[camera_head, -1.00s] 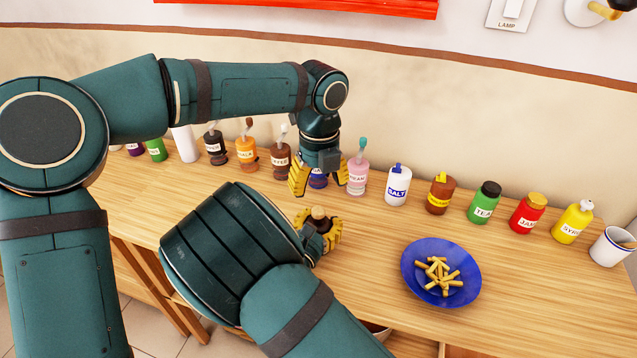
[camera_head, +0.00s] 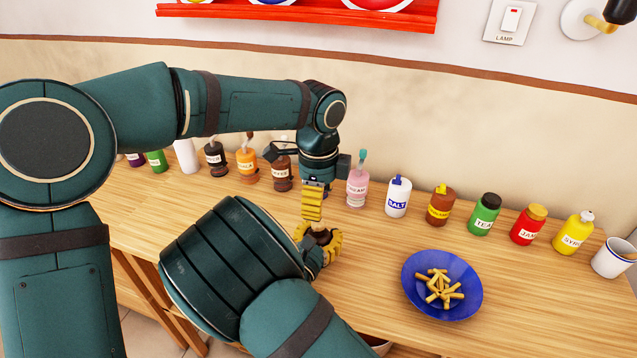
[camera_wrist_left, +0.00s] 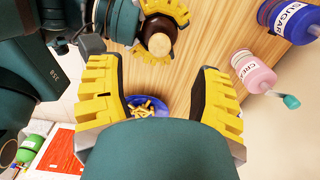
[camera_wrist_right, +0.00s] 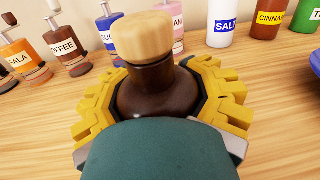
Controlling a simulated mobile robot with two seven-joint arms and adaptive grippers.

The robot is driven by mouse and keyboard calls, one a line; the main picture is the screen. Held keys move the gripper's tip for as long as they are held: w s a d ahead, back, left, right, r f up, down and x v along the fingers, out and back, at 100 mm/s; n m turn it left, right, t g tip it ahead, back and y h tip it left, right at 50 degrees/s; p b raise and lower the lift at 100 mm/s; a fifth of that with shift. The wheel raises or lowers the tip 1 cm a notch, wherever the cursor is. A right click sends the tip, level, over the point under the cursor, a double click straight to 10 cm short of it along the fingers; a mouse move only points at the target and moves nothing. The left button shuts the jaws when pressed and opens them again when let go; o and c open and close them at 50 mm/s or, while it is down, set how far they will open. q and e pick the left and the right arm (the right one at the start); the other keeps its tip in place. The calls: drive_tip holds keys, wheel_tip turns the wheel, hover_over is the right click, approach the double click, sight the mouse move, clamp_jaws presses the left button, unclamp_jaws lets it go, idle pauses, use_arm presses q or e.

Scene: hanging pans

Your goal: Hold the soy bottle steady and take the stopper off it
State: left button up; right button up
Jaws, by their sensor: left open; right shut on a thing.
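The soy bottle (camera_wrist_right: 158,92) is dark brown with a pale wooden stopper (camera_wrist_right: 143,37) in its neck, upright in the right wrist view. My right gripper (camera_head: 320,240) is shut around the bottle body at the table's front part. In the left wrist view the stopper (camera_wrist_left: 159,44) shows from above, between the right gripper's yellow fingers. My left gripper (camera_wrist_left: 160,105) is open and empty, its two yellow fingers wide apart. In the head view the left gripper (camera_head: 313,203) is just above the bottle, pointing down, and hides most of it. The bottle's label is not visible.
A blue plate (camera_head: 411,290) with several fries lies to the right on the wooden table (camera_head: 540,290). A row of labelled bottles and jars stands along the back, including pink cream (camera_head: 357,188) and salt (camera_head: 397,198). A white mug (camera_head: 612,257) stands far right.

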sight(318, 224)
use_arm(q)
wheel_tip(318, 224, down, 8)
drive_tip(key=shift+r, duration=0.25)
clamp_jaws()
drive_tip(key=shift+r, duration=0.3)
idle(1.0)
drive_tip(key=shift+r, duration=0.85)
drive_tip(key=shift+r, duration=0.1)
drive_tip(key=shift+r, duration=1.9)
use_arm(e)
drive_tip(key=o, duration=1.6)
